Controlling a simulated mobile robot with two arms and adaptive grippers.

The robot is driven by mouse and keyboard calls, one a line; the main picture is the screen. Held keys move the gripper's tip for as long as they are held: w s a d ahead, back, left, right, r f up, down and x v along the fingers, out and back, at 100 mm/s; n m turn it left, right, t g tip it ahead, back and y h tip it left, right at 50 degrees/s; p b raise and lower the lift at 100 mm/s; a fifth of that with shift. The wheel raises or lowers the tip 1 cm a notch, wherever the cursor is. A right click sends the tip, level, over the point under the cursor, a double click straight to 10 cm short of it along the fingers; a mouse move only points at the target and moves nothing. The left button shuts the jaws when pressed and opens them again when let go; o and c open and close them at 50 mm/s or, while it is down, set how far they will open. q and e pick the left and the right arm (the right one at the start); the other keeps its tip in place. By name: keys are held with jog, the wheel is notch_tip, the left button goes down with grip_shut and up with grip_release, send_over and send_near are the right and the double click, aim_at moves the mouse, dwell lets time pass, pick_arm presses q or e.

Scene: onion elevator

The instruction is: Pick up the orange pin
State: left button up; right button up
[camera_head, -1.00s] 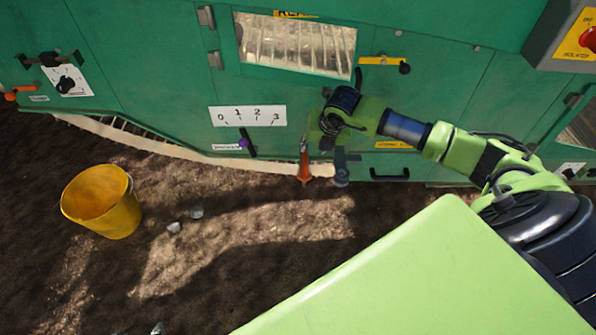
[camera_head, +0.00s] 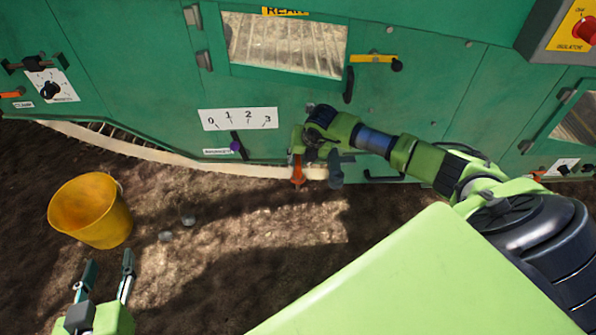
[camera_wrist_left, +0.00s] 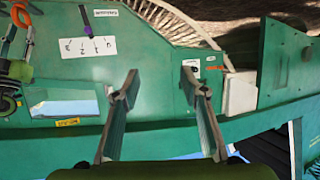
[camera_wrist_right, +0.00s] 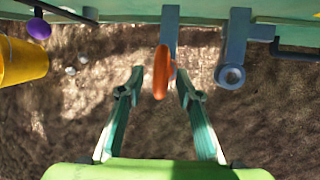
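The orange pin (camera_head: 298,172) hangs upright at the lower edge of the green machine, beside a grey bracket. In the right wrist view the pin (camera_wrist_right: 161,72) stands between the fingertips of my right gripper (camera_wrist_right: 159,84), which is open with a gap on both sides. In the head view my right gripper (camera_head: 308,150) is at the pin's upper part, its fingers mostly hidden. The pin (camera_wrist_left: 21,16) also shows at the far left of the left wrist view. My left gripper (camera_head: 109,262) is open and empty, low at the left, away from the pin.
The green machine (camera_head: 140,70) fills the back. A grey bracket with a ring (camera_wrist_right: 231,74) hangs right of the pin. A purple-knobbed lever (camera_head: 236,146) is left of it. A yellow bucket (camera_head: 92,218) stands on the soil. Small stones (camera_head: 188,221) lie nearby.

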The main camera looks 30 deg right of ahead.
aim_at(298, 160)
jog(key=b+x, duration=0.1)
jog(key=x, duration=0.2)
jog(key=shift+w+f, duration=0.1)
jog(key=shift+f, duration=0.05)
pick_arm(q)
notch_tip(298, 160, up, 7)
jog(key=w+d+t+h, duration=0.1)
jog(key=w+t, duration=0.1)
jog(key=t, duration=0.1)
jog(key=shift+d+t, duration=0.25)
jog(key=shift+t, duration=0.15)
pick_arm(e)
grip_shut()
